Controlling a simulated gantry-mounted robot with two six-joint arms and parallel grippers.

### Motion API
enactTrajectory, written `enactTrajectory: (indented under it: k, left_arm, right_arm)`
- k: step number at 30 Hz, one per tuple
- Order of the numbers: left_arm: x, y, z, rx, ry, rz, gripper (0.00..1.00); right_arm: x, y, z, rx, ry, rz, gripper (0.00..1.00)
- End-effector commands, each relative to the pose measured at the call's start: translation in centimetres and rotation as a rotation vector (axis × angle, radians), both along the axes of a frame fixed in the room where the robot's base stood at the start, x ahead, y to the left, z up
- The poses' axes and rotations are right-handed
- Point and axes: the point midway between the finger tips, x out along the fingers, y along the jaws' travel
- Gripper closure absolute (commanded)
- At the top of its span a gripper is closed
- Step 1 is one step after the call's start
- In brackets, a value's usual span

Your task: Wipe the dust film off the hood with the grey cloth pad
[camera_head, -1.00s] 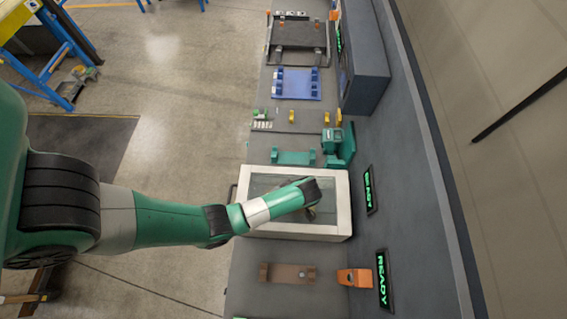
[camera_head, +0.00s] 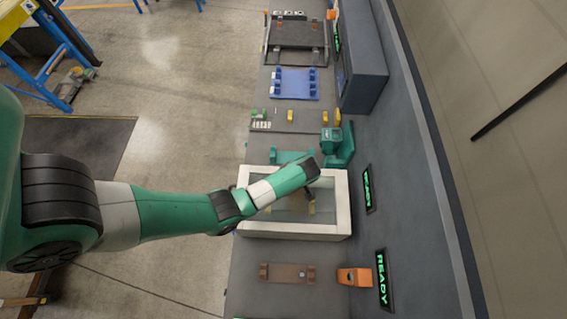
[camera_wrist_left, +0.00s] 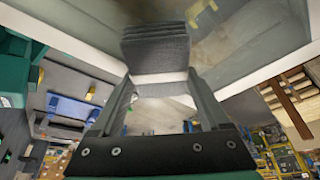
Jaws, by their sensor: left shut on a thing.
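The hood (camera_head: 343,215) is a white-framed box with a glass top in the middle of the bench. A brownish, uneven film (camera_head: 290,209) shows on its glass; in the left wrist view the film (camera_wrist_left: 232,38) lies beside the pad. My left gripper (camera_head: 312,204) is over the right part of the glass. In the left wrist view the gripper (camera_wrist_left: 160,88) is shut on the grey cloth pad (camera_wrist_left: 157,52), a ribbed block with a pale band. The pad is close to the glass; I cannot tell if it touches. My right gripper is out of view.
A green machine (camera_head: 339,146) and a green cradle (camera_head: 283,157) stand just beyond the hood. A brown cradle (camera_head: 287,273) and an orange block (camera_head: 354,278) lie on the near side. A dark wall with READY displays (camera_head: 382,279) borders the right.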

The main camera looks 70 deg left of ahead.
Motion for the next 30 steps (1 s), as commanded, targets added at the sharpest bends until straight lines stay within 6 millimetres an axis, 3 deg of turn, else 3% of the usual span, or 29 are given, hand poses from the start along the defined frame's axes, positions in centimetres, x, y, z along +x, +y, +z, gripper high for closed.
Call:
enactTrajectory:
  k: [8, 20, 30]
  left_arm:
    - [0.4, 0.8, -0.3, -0.001, 0.0, -0.001, 0.76]
    - [3.1, -0.5, -0.2, -0.002, 0.0, -0.003, 0.76]
    - [2.5, -1.8, 0.5, -0.002, 0.002, -0.004, 0.76]
  right_arm:
    - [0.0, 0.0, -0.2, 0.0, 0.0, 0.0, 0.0]
    - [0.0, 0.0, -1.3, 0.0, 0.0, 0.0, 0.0]
    - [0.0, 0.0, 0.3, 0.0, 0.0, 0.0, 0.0]
